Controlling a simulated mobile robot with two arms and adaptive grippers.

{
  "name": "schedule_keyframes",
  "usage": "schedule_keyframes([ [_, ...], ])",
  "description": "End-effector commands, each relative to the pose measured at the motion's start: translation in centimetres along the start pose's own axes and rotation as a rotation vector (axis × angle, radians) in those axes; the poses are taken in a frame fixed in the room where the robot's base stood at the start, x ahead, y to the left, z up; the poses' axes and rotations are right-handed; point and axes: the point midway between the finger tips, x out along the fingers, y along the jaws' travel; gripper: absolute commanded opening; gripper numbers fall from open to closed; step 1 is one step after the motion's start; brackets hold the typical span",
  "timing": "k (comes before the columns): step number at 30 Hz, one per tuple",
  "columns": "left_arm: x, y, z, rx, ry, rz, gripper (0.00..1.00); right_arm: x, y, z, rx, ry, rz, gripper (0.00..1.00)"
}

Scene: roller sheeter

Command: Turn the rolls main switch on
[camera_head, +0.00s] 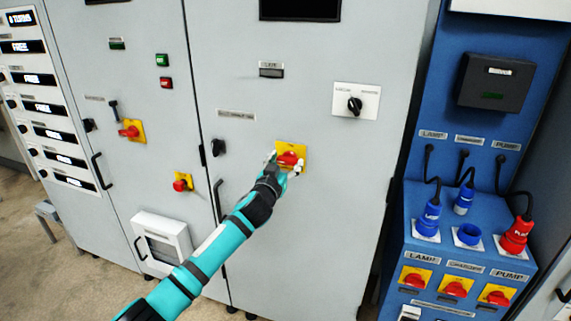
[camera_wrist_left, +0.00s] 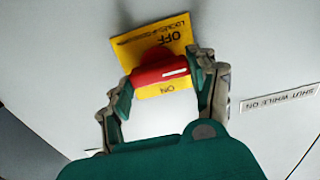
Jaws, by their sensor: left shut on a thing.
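The rotary switch in reach has a red handle (camera_head: 288,158) on a yellow plate (camera_head: 301,147), fixed to the grey cabinet door. My left gripper (camera_head: 284,164) is at this switch, with one finger on each side of the handle. In the left wrist view, the red handle (camera_wrist_left: 160,74) lies across the picture between the fingers, slightly tilted, with a white mark on its right part. The yellow plate (camera_wrist_left: 130,46) there reads OFF above the handle and ON below it, both lettered upside down. My right gripper is not in view.
Another red-and-yellow switch (camera_head: 130,130) and a red button on yellow (camera_head: 181,183) are on the left door. A black selector (camera_head: 355,105) on a white plate is to the right. A blue panel (camera_head: 418,197) with plugs and several red switches stands at far right.

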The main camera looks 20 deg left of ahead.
Motion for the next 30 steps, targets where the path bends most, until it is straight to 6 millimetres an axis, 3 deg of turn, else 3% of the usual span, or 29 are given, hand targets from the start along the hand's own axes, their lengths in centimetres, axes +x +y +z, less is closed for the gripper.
schedule_keyframes([
  [11, 0.0, 0.0, 0.0, 0.131, -0.001, -0.001, 0.28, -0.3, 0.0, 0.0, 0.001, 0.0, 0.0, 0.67],
  [30, 0.0, 0.3, 0.0, 0.718, 0.0, 0.001, 0.28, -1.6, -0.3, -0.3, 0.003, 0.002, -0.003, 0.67],
])
